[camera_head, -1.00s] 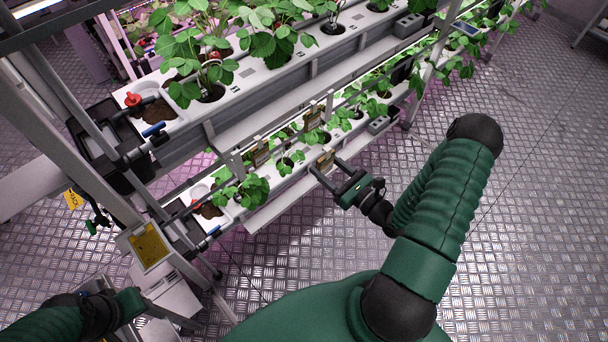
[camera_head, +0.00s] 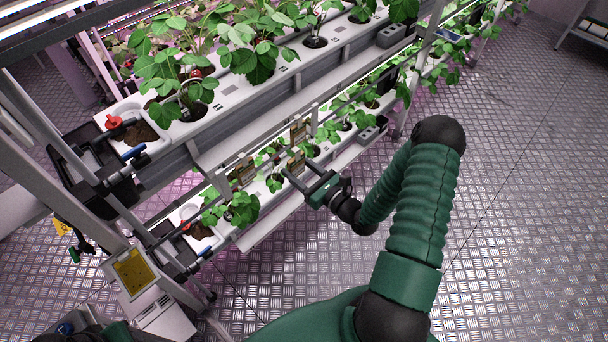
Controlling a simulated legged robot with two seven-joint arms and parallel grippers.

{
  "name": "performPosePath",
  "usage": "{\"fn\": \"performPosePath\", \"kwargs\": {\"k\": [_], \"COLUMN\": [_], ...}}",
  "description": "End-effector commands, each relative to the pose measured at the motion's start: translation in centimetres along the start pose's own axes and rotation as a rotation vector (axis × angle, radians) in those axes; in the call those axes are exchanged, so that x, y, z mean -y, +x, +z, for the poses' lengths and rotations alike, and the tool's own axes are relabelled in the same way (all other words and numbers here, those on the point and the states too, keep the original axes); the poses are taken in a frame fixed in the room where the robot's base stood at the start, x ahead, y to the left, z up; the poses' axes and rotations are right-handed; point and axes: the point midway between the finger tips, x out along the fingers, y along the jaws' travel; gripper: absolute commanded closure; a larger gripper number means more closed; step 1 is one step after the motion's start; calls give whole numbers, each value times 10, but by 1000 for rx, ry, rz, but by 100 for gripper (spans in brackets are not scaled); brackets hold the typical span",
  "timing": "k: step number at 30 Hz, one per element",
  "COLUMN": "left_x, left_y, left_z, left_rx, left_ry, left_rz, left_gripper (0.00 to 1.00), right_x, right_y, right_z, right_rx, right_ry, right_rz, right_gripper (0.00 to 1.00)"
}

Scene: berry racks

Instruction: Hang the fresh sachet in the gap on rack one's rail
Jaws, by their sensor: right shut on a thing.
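My right gripper (camera_head: 304,181) is shut on a small brown sachet (camera_head: 296,162), held upright at its fingertips beside the lower rail of the rack. Two similar brown sachets sit along that rail, one to the left (camera_head: 245,171) and one farther back to the right (camera_head: 299,130). The held sachet appears between them and slightly in front. I cannot tell whether it touches the rail. A dark green part of my left arm (camera_head: 112,331) shows at the bottom left edge; its fingers cannot be made out clearly.
The rack's upper white channel (camera_head: 232,92) holds leafy plants and overhangs the lower plant row. A grey rack post (camera_head: 420,70) stands beyond the gripper. The metal floor (camera_head: 520,220) at right is clear.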

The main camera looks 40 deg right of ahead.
Motion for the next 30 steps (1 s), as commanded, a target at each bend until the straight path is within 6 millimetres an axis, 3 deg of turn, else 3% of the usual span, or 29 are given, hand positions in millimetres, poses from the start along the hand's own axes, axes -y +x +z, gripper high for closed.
{"fn": "performPosePath", "kwargs": {"k": [30], "left_x": [0], "left_y": [28], "left_z": [7], "left_rx": [0], "left_ry": [0], "left_rz": [0], "left_gripper": [64], "right_x": [-1], "right_y": [96], "right_z": [0], "right_rx": [1], "right_ry": [-1], "right_rz": [0], "right_gripper": [69]}}
